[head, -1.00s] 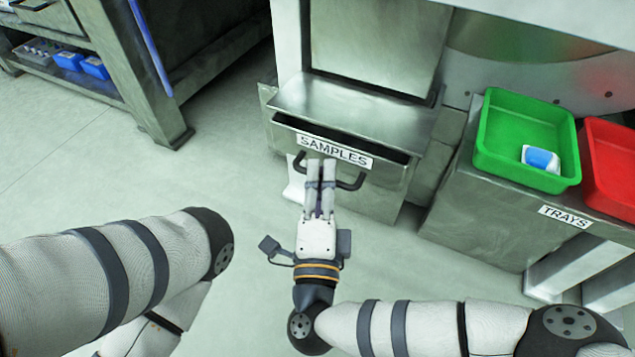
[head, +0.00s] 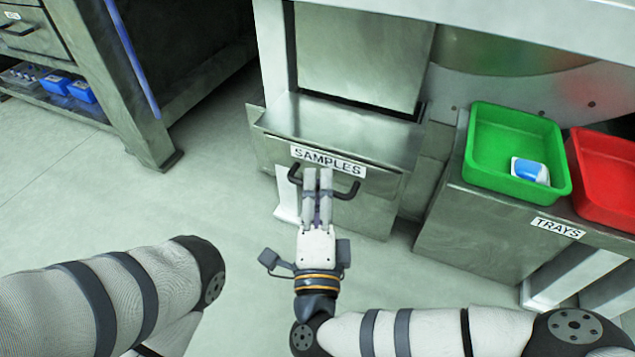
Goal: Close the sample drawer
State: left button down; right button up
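The sample drawer (head: 275,152) is a metal drawer front labelled SAMPLES, low in the steel cabinet. Its front sits up under the metal ledge, and no dark opening shows above it. Its black bar handle (head: 347,193) runs across the front below the label. My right gripper (head: 318,172) has its two pale fingers side by side, close together, over the middle of the handle at the drawer front. The fingers hide that part of the handle, and I see nothing held between them. My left gripper is out of view; only its arm shows at lower left.
A green tray (head: 480,150) with a blue and white item (head: 530,171) and a red tray (head: 603,165) stand on the unit labelled TRAYS at right. A metal workbench (head: 150,145) stands at upper left. The floor between is clear.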

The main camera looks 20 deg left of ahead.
jog(key=v, duration=1.1)
jog(key=shift+s, duration=0.2)
